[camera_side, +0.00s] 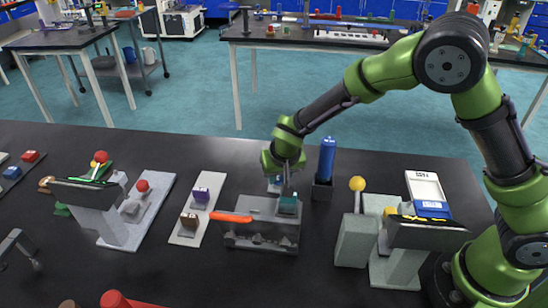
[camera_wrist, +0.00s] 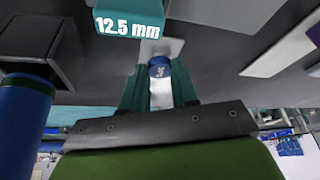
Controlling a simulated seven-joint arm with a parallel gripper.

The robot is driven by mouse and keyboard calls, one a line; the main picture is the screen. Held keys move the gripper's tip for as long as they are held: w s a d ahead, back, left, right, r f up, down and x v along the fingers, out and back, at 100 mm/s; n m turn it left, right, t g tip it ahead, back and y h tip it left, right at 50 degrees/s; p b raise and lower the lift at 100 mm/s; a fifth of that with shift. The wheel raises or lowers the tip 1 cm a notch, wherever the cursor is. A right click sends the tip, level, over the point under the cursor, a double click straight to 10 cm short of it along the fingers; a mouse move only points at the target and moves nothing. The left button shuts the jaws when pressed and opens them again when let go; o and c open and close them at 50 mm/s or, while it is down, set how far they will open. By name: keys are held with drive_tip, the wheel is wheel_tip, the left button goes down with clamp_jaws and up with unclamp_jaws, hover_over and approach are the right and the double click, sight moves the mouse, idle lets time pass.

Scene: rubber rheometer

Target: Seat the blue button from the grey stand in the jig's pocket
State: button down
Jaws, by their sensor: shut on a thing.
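My gripper (camera_side: 278,185) points down over the back of the grey jig (camera_side: 262,236), which has an orange handle (camera_side: 230,218). In the wrist view its two teal fingers (camera_wrist: 160,88) are shut on the small round blue button (camera_wrist: 159,70), which has a pale mark on its face. A light grey plate (camera_wrist: 168,47) lies just beyond the button; I cannot tell whether they touch. A teal block (camera_wrist: 125,22) marked 12.5 mm sits close by; in the side view it is on the jig's right end (camera_side: 288,205). I cannot make out the pocket or identify the grey stand.
A tall blue cylinder (camera_side: 327,158) stands in a black holder (camera_side: 322,190) close right of my gripper. A pale board with purple and brown blocks (camera_side: 201,196) lies left. Grey machines stand at far left (camera_side: 113,215) and right (camera_side: 400,250).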

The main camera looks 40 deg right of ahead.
wheel_tip(320, 180, up, 10)
drive_tip(key=s+d+r+n+y, duration=0.1)
drive_tip(key=s+d+r+n, duration=0.15)
drive_tip(key=s+d, duration=0.45)
drive_tip(key=s+d+r+n+y, duration=0.1)
drive_tip(key=s+d+r+n, duration=0.2)
drive_tip(key=d, duration=0.9)
wheel_tip(320, 180, up, 6)
drive_tip(key=n+g+y, duration=0.2)
drive_tip(key=n+y, duration=0.2)
drive_tip(key=n, duration=0.8)
hover_over(257, 205)
drive_tip(key=s+a, duration=0.2)
drive_tip(key=s, duration=0.1)
drive_tip(key=f, duration=1.6)
drive_tip(key=shift+s, duration=0.2)
drive_tip(key=shift+f, duration=2.2)
drive_tip(key=shift+f, duration=0.1)
